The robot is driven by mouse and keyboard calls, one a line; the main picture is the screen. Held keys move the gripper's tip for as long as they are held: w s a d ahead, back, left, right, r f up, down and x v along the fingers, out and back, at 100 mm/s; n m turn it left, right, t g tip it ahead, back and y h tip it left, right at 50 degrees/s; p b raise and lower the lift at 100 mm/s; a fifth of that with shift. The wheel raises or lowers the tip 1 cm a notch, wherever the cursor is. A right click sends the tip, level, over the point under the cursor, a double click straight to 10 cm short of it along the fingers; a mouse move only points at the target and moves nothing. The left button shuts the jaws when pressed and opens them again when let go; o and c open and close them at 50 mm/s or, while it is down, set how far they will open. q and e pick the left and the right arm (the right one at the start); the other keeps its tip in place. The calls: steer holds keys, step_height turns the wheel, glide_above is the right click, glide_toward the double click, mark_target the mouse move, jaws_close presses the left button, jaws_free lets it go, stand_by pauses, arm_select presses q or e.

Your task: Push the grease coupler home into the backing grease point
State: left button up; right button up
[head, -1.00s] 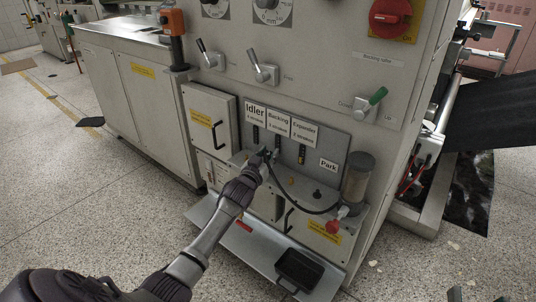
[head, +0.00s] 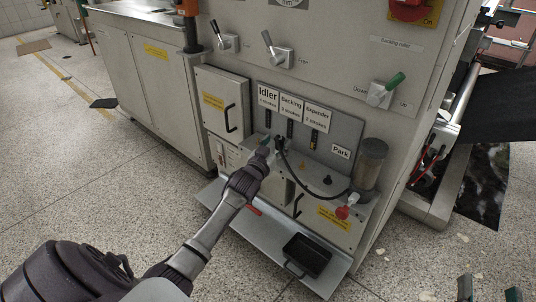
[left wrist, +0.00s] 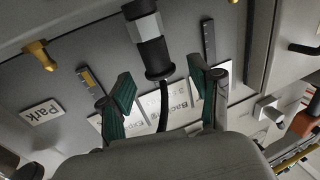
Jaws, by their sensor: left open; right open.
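The grease coupler (left wrist: 148,40), a dark cylinder with a silver band, stands at the middle position of the panel in the left wrist view, its hose running down between my fingers. In the head view the coupler (head: 279,142) is small, below the Backing label (head: 291,107). The backing grease point is hidden by it, so I cannot tell how deep it sits. My left gripper (head: 267,145) is at the coupler; in the left wrist view its green fingers (left wrist: 160,82) are spread, apart from the coupler body. My right gripper (head: 490,292) is open and empty at the bottom right.
A brass fitting (head: 301,164) is right of the coupler. The black hose (head: 315,194) loops towards a grey cylinder (head: 370,165) and a red knob (head: 342,212). A black tray (head: 306,255) lies on the lower shelf (head: 262,238). A cabinet door (head: 222,100) stands out at left.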

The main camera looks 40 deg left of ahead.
arm_select(q)
steer(key=s+d, duration=0.1)
steer(key=s, duration=0.8)
steer(key=shift+d, duration=0.3)
